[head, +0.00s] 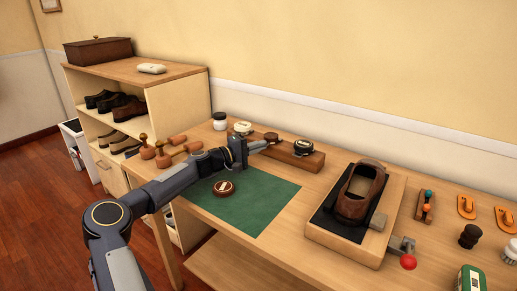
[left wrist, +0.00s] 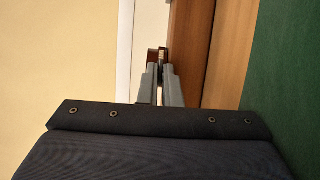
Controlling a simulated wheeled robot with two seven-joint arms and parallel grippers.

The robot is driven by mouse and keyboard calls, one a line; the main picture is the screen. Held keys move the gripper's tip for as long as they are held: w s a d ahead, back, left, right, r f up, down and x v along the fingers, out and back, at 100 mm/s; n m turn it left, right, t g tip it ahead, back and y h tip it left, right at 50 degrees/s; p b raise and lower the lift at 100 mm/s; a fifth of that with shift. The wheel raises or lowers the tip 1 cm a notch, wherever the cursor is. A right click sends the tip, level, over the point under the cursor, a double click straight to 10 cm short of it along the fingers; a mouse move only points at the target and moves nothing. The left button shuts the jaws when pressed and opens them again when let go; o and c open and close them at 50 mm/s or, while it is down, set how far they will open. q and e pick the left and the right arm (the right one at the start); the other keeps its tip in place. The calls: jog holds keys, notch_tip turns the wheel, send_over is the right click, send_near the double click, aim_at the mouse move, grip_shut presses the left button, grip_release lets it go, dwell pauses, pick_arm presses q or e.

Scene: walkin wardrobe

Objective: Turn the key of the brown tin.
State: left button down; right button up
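A round brown tin (head: 224,188) with a pale label lies flat on the green mat (head: 258,213), apart from my gripper. My left gripper (head: 266,143) reaches over the back of the table, with its fingertips at a small brown round thing (head: 271,136) by the wooden rack (head: 291,156). In the left wrist view my fingers (left wrist: 160,75) are close together, with a small brown piece (left wrist: 158,53) at their tips. I cannot tell whether they grip it. No key can be made out on the tin on the mat. My right gripper is out of view.
A pale-topped tin (head: 243,127) and a black tin (head: 303,146) are at the rack. A white jar (head: 220,121) and wooden-handled tools (head: 162,155) stand left. A brown shoe (head: 361,190) sits on a stand at right. Most of the green mat is clear.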

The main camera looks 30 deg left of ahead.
pick_arm(q)
jog(key=c, duration=1.6)
grip_release()
jog(key=v, duration=0.7)
jog(key=shift+s+a, duration=0.2)
jog(key=shift+s, duration=0.15)
